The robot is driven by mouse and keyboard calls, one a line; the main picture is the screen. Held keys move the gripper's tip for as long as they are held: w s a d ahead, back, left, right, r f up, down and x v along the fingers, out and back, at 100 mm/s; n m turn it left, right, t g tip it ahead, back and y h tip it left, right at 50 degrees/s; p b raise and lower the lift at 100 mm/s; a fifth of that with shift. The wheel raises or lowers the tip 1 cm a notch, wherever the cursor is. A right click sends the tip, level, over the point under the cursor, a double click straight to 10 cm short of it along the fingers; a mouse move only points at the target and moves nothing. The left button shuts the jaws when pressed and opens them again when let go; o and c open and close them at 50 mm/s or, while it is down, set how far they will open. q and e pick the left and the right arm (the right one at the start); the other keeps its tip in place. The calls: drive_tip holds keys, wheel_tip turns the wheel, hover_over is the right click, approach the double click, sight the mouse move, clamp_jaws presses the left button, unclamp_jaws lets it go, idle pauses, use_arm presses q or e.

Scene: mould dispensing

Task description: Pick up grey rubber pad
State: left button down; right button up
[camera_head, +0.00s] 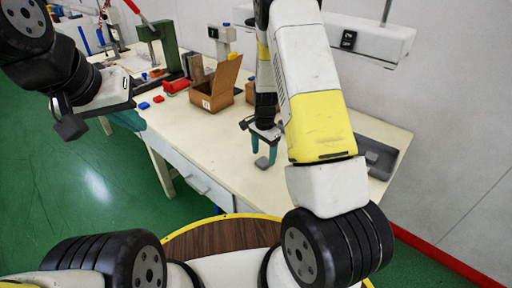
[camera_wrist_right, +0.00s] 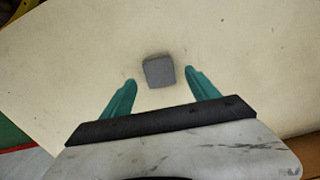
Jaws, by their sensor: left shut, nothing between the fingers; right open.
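The grey rubber pad (camera_wrist_right: 159,71) is a small squarish grey block lying on the cream tabletop. In the head view it (camera_head: 262,162) lies near the front edge of the table, just below my right gripper. My right gripper (camera_head: 264,147) has teal fingers and is open above the pad. In the right wrist view its fingertips (camera_wrist_right: 160,77) stand apart on either side of the pad, and I see no contact. My left gripper (camera_head: 70,128) is shut and empty, off the table at the left.
An open cardboard box (camera_head: 213,95) stands on the table (camera_head: 190,128), with red and blue blocks left of it. A green press (camera_head: 163,45) stands further back. A dark grey tray (camera_head: 378,158) lies at the right end. The tabletop around the pad is clear.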

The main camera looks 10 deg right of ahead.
sight(263, 161)
drive_tip(key=shift+f, duration=1.5)
drive_tip(key=c, duration=1.5)
drive_tip(key=shift+o, duration=0.2)
drive_tip(key=shift+r, duration=0.15)
